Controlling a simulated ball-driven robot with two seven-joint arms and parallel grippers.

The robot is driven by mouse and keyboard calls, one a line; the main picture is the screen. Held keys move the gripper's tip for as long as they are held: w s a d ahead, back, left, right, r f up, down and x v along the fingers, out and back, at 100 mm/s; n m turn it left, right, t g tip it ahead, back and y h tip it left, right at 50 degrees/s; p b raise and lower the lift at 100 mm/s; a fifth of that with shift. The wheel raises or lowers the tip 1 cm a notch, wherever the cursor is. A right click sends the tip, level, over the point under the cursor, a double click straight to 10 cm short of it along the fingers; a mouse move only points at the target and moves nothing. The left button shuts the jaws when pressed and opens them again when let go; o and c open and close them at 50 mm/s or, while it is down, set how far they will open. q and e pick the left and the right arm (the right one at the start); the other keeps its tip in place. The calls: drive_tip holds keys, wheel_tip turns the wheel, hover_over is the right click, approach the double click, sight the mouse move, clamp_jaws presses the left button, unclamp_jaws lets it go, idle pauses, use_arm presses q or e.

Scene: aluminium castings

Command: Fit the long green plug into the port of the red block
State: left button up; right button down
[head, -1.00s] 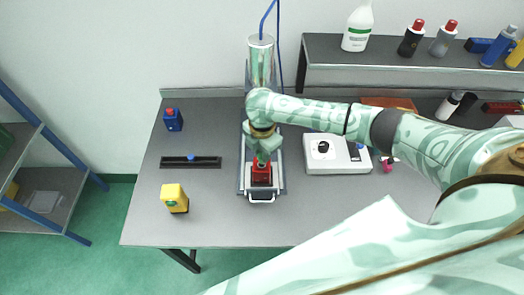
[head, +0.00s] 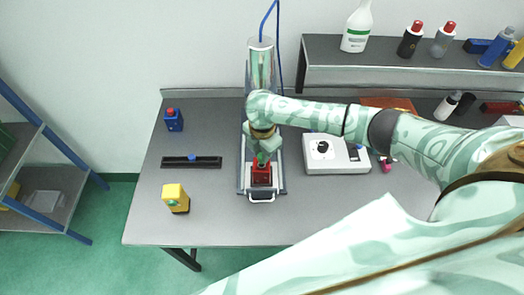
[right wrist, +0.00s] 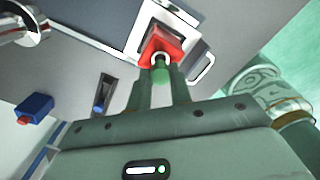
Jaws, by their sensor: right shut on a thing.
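The red block (head: 261,178) sits in a pale fixture on the bench, below my right gripper. In the right wrist view the red block (right wrist: 172,46) shows a pale ring around its port (right wrist: 160,59). My right gripper (right wrist: 161,88) is shut on the green plug (right wrist: 160,74), which points at the port. The plug's tip is at the ring; I cannot tell how far, if at all, it is inside. In the head view my right gripper (head: 263,152) is right above the block and partly hides the plug. My left gripper is not in view.
A blue block with a red top (head: 173,120), a dark rail (head: 178,163) and a yellow block (head: 176,199) stand to the left. A white control box (head: 336,152) is to the right. A clear column (head: 260,62) rises behind. The front bench is clear.

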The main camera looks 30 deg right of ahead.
drive_tip(key=shift+f+b, duration=0.55)
drive_tip(key=shift+f, duration=0.65)
drive_tip(key=c, duration=1.2)
unclamp_jaws()
wheel_tip(320, 180, up, 16)
drive_tip(key=p, duration=0.3)
drive_tip(key=shift+r+p, duration=0.2)
drive_tip(key=shift+p, duration=0.15)
